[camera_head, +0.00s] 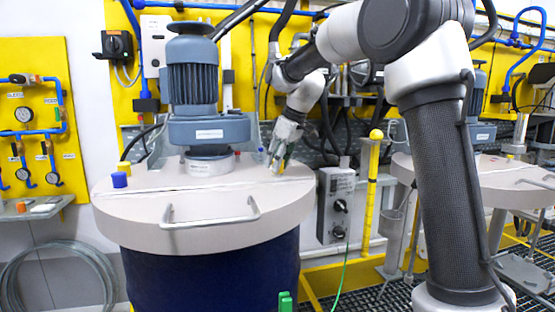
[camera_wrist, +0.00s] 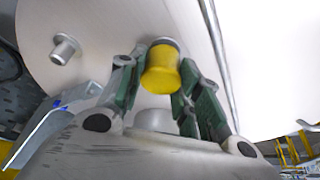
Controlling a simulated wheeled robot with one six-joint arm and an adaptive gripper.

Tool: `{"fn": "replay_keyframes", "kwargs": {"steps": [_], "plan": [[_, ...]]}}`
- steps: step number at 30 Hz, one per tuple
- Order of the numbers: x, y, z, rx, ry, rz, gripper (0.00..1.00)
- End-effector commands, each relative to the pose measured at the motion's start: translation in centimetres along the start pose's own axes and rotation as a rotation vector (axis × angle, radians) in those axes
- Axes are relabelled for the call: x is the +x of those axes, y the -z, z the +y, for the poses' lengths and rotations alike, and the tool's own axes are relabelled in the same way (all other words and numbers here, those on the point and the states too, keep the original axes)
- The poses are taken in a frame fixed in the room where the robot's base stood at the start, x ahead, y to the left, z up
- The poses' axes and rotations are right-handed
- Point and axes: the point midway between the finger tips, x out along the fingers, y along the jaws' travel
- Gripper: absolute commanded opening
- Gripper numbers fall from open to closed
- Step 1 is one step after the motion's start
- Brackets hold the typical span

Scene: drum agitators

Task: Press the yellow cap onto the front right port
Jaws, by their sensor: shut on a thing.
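My gripper (camera_head: 277,166) points down over the right side of the pale drum lid (camera_head: 170,209). In the wrist view its green-padded fingers (camera_wrist: 157,88) are shut on the yellow cap (camera_wrist: 161,72), one on each side. The cap's far end meets a grey ring close to the lid; I cannot tell whether this is a port under the cap or the cap's own rim. A bare grey metal port (camera_wrist: 66,48) stands on the lid to the left in the wrist view. The fingers hide most of the cap in the head view.
A grey-blue agitator motor (camera_head: 192,85) stands on the lid, left of my gripper. Blue (camera_head: 119,180) and yellow (camera_head: 124,167) caps sit at the lid's left. A lid handle (camera_head: 210,220) rises in front. A control box (camera_head: 337,205) stands right of the drum.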

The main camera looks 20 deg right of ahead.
Motion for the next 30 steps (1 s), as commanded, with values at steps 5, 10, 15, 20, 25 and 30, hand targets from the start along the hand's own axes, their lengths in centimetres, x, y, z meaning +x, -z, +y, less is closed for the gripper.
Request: {"fn": "replay_keyframes", "kwargs": {"steps": [5,10,15,20,25,30], "plan": [[-0.01,0.01,0.0,0.0,0.0,0.0,0.22],[0.08,-0.04,-0.01,0.0,0.0,0.0,0.22],[0.28,-0.12,-0.02,0.0,0.001,-0.001,0.22],[0.46,-0.19,-0.01,0.0,0.001,-0.001,0.22],[0.64,-0.26,-0.01,0.0,0.001,0.0,0.22],[0.83,-0.32,0.0,0.0,0.0,0.0,0.22]]}}
